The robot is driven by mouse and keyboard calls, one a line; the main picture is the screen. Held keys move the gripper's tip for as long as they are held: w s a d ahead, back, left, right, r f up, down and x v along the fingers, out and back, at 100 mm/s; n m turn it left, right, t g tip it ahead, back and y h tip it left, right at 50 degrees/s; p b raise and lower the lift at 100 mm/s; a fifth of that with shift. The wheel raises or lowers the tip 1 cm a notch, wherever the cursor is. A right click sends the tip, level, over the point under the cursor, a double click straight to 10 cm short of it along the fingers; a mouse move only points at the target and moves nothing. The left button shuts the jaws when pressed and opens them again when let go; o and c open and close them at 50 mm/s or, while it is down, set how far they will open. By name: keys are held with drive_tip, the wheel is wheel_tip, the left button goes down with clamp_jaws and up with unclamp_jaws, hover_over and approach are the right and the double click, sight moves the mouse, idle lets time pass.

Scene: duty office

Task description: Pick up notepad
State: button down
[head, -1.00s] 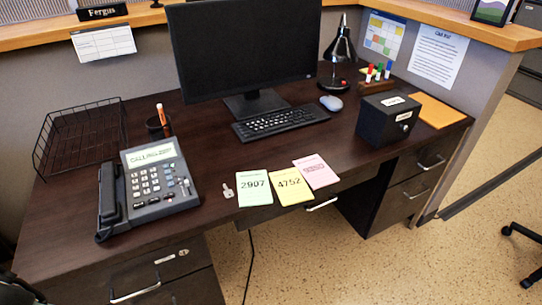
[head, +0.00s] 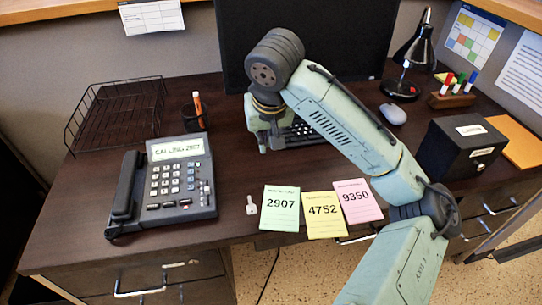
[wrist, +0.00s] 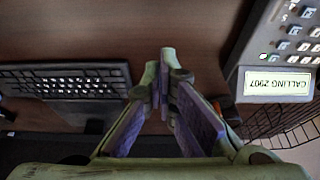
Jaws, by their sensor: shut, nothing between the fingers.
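Three notepads lie side by side at the desk's front edge: a green one marked 2907 (head: 280,208), a yellow one marked 4752 (head: 326,215) and a pink one marked 9350 (head: 359,200). The desk phone (head: 165,187) reads "CALLING 2907"; its display also shows upside down in the wrist view (wrist: 278,86). My gripper (head: 270,146) is above the desk, behind the notepads and in front of the monitor. In the wrist view its fingertips (wrist: 164,77) are together and empty, between keyboard and phone. No notepad shows in the wrist view.
The keyboard (wrist: 65,80) is partly hidden by my arm in the head view. A pen cup (head: 195,118), wire tray (head: 112,115), mouse (head: 393,114), lamp (head: 402,88) and black box (head: 461,150) stand around.

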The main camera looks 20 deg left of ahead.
sight(267, 177)
drive_tip(key=x, duration=0.6)
drive_tip(key=d+x, duration=0.1)
drive_tip(key=x, duration=0.3)
drive_tip(key=shift+f+p, duration=0.15)
drive_tip(key=shift+p, duration=0.25)
drive_tip(key=shift+s+d+r+p, duration=0.1)
drive_tip(key=shift+s+d+p, duration=0.2)
drive_tip(key=shift+s, duration=0.3)
drive_tip(key=shift+s+d+r+p, duration=0.15)
drive_tip(key=shift+s+d, duration=0.3)
drive_tip(key=shift+s, duration=0.1)
drive_tip(key=shift+s+d+f, duration=0.15)
drive_tip(key=shift+s+d, duration=0.15)
drive_tip(key=shift+s, duration=0.25)
drive_tip(key=shift+s, duration=0.1)
